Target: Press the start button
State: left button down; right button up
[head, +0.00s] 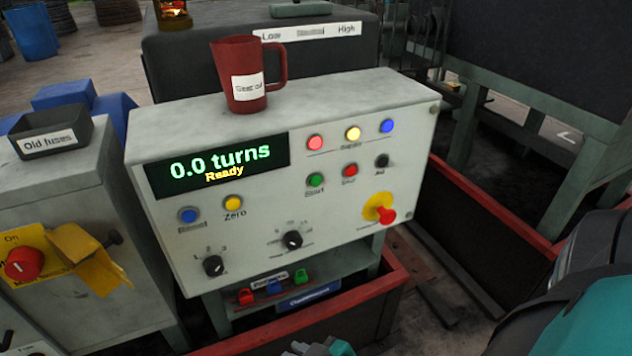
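The start button (316,180) is a green round button on the sloped front of a pale grey control panel (330,110), above a small label that reads like "Start". A red button (350,171) sits just right of it. The display (219,164) reads "0.0 turns" and "Ready". A small grey and teal part of mine, probably my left gripper (320,348), shows at the bottom edge, well below the panel; its fingers are not clear. My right arm fills the lower right corner, with its gripper out of view. Nothing touches the start button.
A red mug (245,75) stands on top of the panel. A yellow-backed red knob (386,214) sits lower right. Blue (188,215) and yellow (233,202) buttons sit below the display. At left, a grey cabinet carries an "Old fuses" tray (50,140) and a red switch (24,264).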

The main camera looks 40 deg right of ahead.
grip_shut()
jog(key=shift+f, duration=0.1)
dwell(0.9)
